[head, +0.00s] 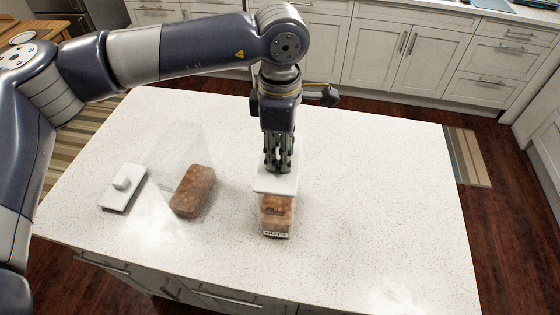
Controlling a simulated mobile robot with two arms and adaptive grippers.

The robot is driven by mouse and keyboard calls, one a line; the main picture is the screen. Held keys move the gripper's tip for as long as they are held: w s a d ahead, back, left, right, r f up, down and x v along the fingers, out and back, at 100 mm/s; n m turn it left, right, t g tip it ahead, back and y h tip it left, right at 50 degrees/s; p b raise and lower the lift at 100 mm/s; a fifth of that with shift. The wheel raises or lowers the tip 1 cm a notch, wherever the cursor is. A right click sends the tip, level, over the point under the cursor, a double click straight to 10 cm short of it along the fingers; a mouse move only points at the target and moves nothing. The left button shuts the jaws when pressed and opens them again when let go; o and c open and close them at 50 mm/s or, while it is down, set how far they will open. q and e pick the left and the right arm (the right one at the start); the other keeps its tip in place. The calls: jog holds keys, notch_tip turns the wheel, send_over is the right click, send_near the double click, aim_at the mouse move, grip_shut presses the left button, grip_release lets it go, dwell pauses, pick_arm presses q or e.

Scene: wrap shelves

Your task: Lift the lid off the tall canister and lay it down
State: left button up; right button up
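A tall clear canister (180,148) with brown contents (193,190) low inside stands left of centre on the white counter. It shows no lid on top. A white lid with a raised knob (123,188) lies flat on the counter to its left. A shorter-looking clear canister with brown contents and a front label (276,215) stands near the middle, under a white lid (276,184). My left gripper (278,168) points straight down at this second lid, its fingers close together. They hide the lid's knob, so their grip is unclear. My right gripper is out of view.
The speckled white counter (380,200) is clear on the right and behind the canisters. Its front edge runs close below the labelled canister. White cabinets (400,50) stand beyond the wood floor.

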pick_arm(q)
jog(key=shift+c, duration=0.2)
jog(key=shift+w+r+b, duration=0.1)
jog(key=shift+r+b, duration=0.45)
jog(key=shift+b, duration=0.1)
jog(key=shift+s+a+r+b, duration=0.1)
jog(key=shift+s+r+b, duration=0.1)
jog(key=shift+r+b, duration=0.3)
jog(key=shift+s+r+b, duration=0.15)
jog(key=shift+r+b, duration=0.25)
jog(key=shift+r, duration=0.05)
jog(key=s+a+r+b, duration=0.2)
jog(key=s, duration=0.5)
jog(key=s+a+r+b, duration=0.2)
jog(key=s+r, duration=0.1)
jog(key=s, duration=0.5)
jog(key=shift+r, duration=0.25)
